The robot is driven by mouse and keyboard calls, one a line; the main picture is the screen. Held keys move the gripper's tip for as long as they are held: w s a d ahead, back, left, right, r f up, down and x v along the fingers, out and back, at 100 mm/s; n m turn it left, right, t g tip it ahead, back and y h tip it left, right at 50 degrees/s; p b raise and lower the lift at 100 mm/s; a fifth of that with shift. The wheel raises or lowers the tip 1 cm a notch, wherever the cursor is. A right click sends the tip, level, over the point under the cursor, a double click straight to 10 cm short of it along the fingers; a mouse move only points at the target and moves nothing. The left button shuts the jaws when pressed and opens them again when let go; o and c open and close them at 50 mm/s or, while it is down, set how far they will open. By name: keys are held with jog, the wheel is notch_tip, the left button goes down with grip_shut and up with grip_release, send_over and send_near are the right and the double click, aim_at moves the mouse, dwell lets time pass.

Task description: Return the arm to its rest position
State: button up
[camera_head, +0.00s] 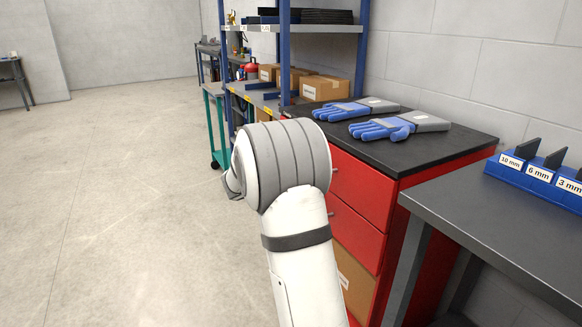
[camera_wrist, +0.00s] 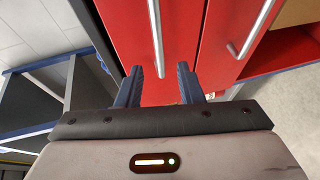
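My arm (camera_head: 291,200) rises from the bottom of the head view, a white limb with a grey banded joint in front of the red drawer cabinet (camera_head: 360,195). The gripper itself does not show in the head view. In the wrist view my gripper (camera_wrist: 161,78) shows two dark blue fingers spread apart with nothing between them. Behind the fingers are red drawer fronts (camera_wrist: 185,85) with silver handles (camera_wrist: 157,35); I see no contact with them.
Two blue gloves (camera_head: 345,109) (camera_head: 385,128) lie on the cabinet's black top. A grey table (camera_head: 500,225) with a blue labelled holder (camera_head: 545,183) stands at right. A blue-post shelf (camera_head: 284,55) with cardboard boxes (camera_head: 325,88) stands behind. Open concrete floor (camera_head: 110,190) lies at left.

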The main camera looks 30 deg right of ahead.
jog(key=s+a+r+m+g+y+p, duration=0.1)
jog(key=s+a+r+y+p, duration=0.4)
jog(key=s+a+p, duration=0.3)
jog(key=s+a+r+m+g+y+p, duration=0.1)
jog(key=s+a+r+y+p, duration=0.3)
jog(key=s, duration=1.1)
jog(key=s+a+r+m+g+y+p, duration=0.1)
jog(key=s+a+r+y+p, duration=0.4)
jog(key=s+a+r+p, duration=0.5)
jog(key=s+a+p, duration=0.1)
jog(key=a+p, duration=0.2)
jog(key=a, duration=0.1)
jog(key=shift+s+a+y, duration=0.3)
jog(key=shift+s, duration=0.05)
jog(key=shift+d, duration=0.1)
